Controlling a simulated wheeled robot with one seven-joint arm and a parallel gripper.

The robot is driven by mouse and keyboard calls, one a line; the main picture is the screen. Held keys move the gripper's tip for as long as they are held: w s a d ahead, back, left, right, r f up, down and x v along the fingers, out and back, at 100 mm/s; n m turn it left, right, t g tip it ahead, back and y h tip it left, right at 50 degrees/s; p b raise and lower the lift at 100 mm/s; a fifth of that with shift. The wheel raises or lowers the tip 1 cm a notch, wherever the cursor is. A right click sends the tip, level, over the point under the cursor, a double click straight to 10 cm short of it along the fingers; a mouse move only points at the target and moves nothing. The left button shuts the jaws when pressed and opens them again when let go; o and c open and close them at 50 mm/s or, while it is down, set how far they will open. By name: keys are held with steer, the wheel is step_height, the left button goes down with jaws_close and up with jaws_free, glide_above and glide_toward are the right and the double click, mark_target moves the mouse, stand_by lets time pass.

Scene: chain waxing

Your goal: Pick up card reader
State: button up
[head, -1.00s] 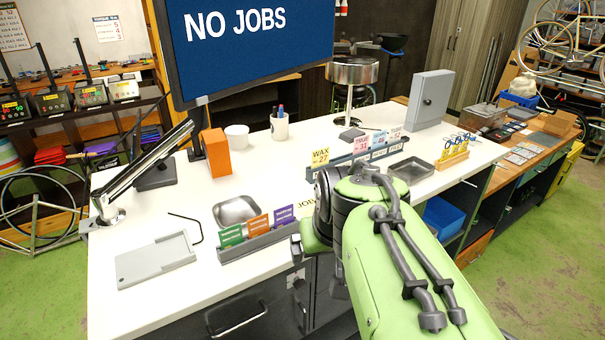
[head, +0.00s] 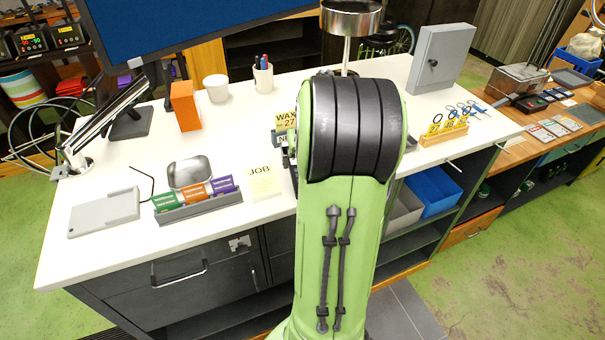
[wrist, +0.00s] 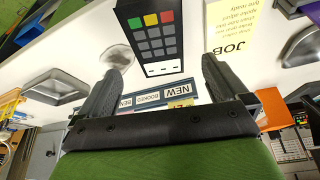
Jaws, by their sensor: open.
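The card reader (wrist: 150,38) shows in the wrist view as a dark slab with grey keys and one row of red, yellow and green keys. It lies on the white bench top, just beyond my fingertips and roughly in line with the gap between them. My gripper (wrist: 163,60) is open and empty, its two grey fingers apart. I cannot tell how high the fingers are above the bench. In the head view my arm hides the card reader and most of the gripper.
A yellow JOB sheet (head: 262,181) lies beside the card reader. A labelled rack (wrist: 160,98) stands close by in the wrist view. A card holder (head: 199,205), a metal dish (head: 187,172), an orange block (head: 185,105) and a monitor (head: 190,25) are to the left.

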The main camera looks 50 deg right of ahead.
steer(key=x, duration=0.8)
steer(key=shift+d+f+p, duration=0.1)
steer(key=shift+f+p, duration=0.05)
steer(key=shift+p, duration=0.2)
steer(key=shift+d+f, duration=0.15)
steer(key=shift+f, duration=0.05)
steer(key=shift+s+r, duration=0.1)
steer(key=shift+c, duration=0.3)
steer(key=c, duration=0.9)
